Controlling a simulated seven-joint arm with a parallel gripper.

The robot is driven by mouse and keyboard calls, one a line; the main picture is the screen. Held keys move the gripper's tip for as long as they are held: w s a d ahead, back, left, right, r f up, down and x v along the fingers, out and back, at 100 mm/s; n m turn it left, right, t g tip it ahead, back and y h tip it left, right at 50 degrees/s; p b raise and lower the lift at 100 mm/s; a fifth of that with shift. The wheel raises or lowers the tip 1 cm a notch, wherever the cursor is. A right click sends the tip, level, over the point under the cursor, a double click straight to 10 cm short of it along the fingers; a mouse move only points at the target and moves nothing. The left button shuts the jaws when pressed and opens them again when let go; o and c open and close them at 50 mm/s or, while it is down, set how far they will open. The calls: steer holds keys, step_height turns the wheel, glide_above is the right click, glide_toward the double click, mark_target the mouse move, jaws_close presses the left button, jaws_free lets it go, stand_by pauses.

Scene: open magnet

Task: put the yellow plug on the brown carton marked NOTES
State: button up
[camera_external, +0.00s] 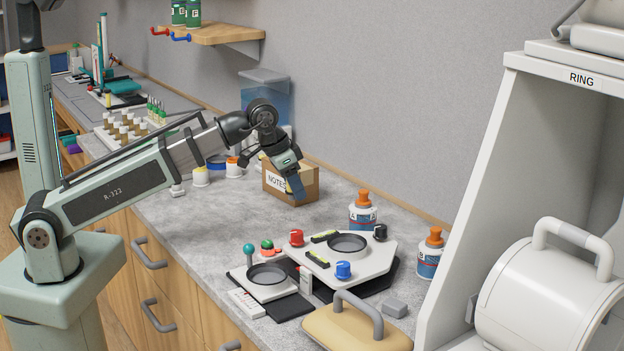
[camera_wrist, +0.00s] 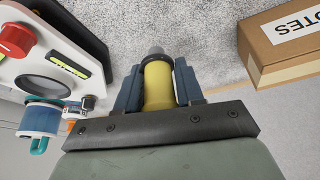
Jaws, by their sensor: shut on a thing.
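My gripper (camera_wrist: 158,88) is shut on the yellow plug (camera_wrist: 158,80), which sits between its two blue-grey fingers with a grey end pointing away from the palm. The brown carton (camera_external: 281,192) marked NOTES stands on the grey counter near the wall. It also shows at the upper right of the wrist view (camera_wrist: 268,58), apart from the plug. In the external view my gripper (camera_external: 298,190) overlaps the carton's right part, pointing down. The plug is hidden or too small to make out there.
White pots (camera_external: 201,177) stand left of the carton. Bare counter (camera_external: 205,215) lies in front of the carton.

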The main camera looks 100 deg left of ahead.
steer(key=shift+a+r, duration=0.1)
steer(key=shift+r, duration=0.25)
steer(key=shift+s+a+r, duration=0.1)
steer(key=shift+s+a, duration=0.1)
steer(key=shift+a, duration=0.1)
steer(key=s+a+r+n, duration=0.1)
steer(key=s+a+r, duration=0.1)
steer(key=a, duration=0.3)
steer(key=s+a+r+n, duration=0.1)
steer(key=a, duration=0.4)
steer(key=s+a+r+n+y, duration=0.1)
steer(key=s+a+r, duration=0.1)
steer(key=a, duration=0.4)
steer(key=shift+s+r+g, duration=0.3)
steer(key=shift+s+r, duration=0.05)
steer(key=a+r, duration=0.5)
steer(key=a, duration=0.1)
step_height(320, 180, down, 7)
steer(key=shift+w+r, duration=0.1)
steer(key=shift+r, duration=0.1)
steer(key=shift+f, duration=2)
steer(key=shift+f, duration=0.15)
